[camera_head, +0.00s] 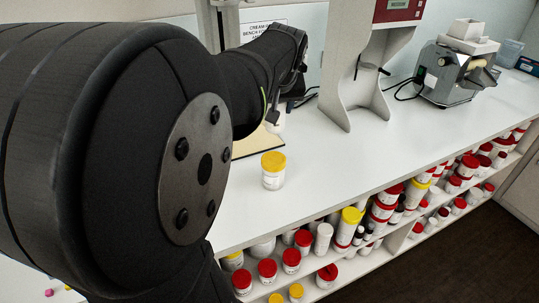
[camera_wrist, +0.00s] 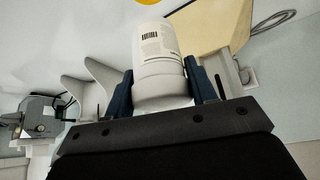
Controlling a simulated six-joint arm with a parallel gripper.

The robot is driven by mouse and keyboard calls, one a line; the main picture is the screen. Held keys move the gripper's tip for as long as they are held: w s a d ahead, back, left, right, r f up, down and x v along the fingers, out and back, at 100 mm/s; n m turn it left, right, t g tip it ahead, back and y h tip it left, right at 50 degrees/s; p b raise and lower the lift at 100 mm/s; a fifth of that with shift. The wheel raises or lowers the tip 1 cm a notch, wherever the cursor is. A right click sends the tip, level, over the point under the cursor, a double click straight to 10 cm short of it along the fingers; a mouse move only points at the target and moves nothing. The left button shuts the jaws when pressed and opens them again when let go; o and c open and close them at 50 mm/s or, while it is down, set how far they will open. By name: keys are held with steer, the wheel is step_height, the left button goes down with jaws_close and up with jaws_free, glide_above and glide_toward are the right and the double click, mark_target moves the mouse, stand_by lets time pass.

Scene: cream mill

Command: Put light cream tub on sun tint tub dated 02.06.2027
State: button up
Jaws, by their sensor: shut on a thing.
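My gripper (camera_wrist: 161,86) is shut on a white tub (camera_wrist: 158,50) with a pale lid and a barcode label, in the wrist view. The blue fingers press on both sides of it. The label is too small to read, but it is the only tub held. In the head view my arm hides most of the gripper and the held tub. A white tub with a yellow lid (camera_head: 273,170) stands upright on the bench, apart from the held tub. Its date cannot be read. A yellow lid also shows at the top edge of the wrist view (camera_wrist: 149,2).
A beige board (camera_head: 246,144) lies on the white bench (camera_head: 340,165) behind the yellow-lidded tub. A grey stand (camera_head: 352,85) and a mill machine (camera_head: 455,70) stand farther right. Shelves below the front edge hold several red- and yellow-lidded tubs (camera_head: 267,268). Bench right of the tub is clear.

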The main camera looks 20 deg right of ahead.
mark_target(274, 127)
steer(key=s+d+m+h, duration=0.1)
steer(key=s+d+m, duration=0.1)
steer(key=s+d, duration=0.5)
steer(key=w+a+f, duration=0.4)
steer(key=w, duration=0.1)
steer(key=w+a+f, duration=0.2)
steer(key=shift+w+a+f, duration=0.3)
steer(key=shift+w+a, duration=0.05)
steer(key=shift+a, duration=0.05)
steer(key=shift+w+f, duration=0.1)
steer(key=shift+f, duration=1.95)
steer(key=shift+f, duration=0.15)
steer(key=o, duration=1)
